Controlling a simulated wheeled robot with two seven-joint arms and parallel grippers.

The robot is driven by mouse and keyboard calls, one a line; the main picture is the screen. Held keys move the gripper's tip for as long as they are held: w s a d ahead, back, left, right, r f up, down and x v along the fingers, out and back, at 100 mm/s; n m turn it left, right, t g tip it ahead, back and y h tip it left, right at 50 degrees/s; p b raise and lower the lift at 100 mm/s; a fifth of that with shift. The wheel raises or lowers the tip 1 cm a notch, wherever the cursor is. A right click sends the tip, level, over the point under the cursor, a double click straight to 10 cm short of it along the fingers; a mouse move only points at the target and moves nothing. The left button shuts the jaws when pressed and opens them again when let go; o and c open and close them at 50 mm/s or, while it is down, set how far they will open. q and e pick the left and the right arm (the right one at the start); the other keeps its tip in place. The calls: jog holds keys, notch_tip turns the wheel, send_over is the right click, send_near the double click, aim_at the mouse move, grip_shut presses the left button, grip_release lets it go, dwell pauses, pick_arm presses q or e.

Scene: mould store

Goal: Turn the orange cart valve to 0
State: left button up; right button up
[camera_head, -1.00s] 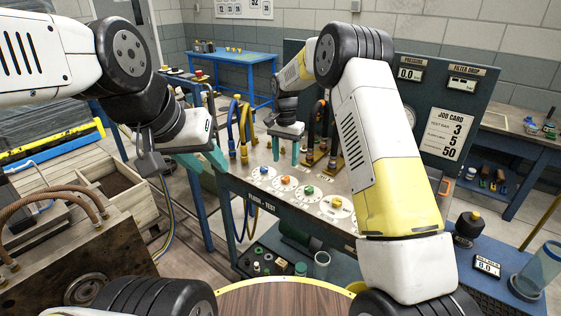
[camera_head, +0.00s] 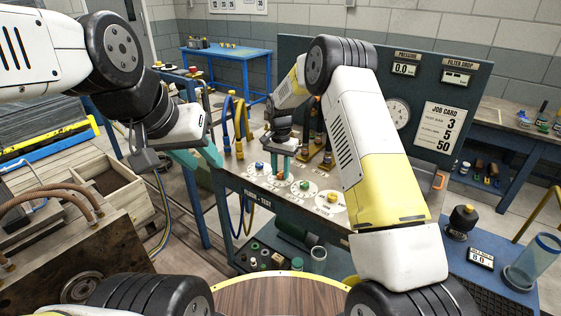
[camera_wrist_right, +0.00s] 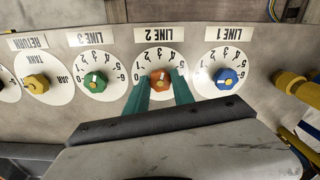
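The orange valve (camera_wrist_right: 160,79) is the knob on the LINE 2 dial (camera_wrist_right: 160,62), which is upside down in the right wrist view. Its white mark points up towards the middle numbers; the exact reading is too small to tell. My right gripper (camera_wrist_right: 159,87) has one teal finger on each side of the knob, open around it; whether they touch it I cannot tell. In the head view my right gripper (camera_head: 281,166) is over the orange valve (camera_head: 281,176). My left gripper (camera_head: 198,158) is open and empty, left of the bench.
A blue knob (camera_wrist_right: 228,78) on LINE 1 and a green knob (camera_wrist_right: 95,82) on LINE 3 flank the valve closely. A yellow knob (camera_wrist_right: 37,83) is further left. Yellow-ended hoses (camera_head: 239,128) stand behind the dials. A job card (camera_head: 443,133) is on the back panel.

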grip_shut()
jog(key=n, duration=1)
jog(key=shift+d, duration=0.1)
jog(key=n, duration=0.5)
jog(key=shift+n, duration=0.4)
jog(key=n, duration=0.5)
jog(key=shift+w, duration=0.1)
jog(key=shift+r, duration=0.1)
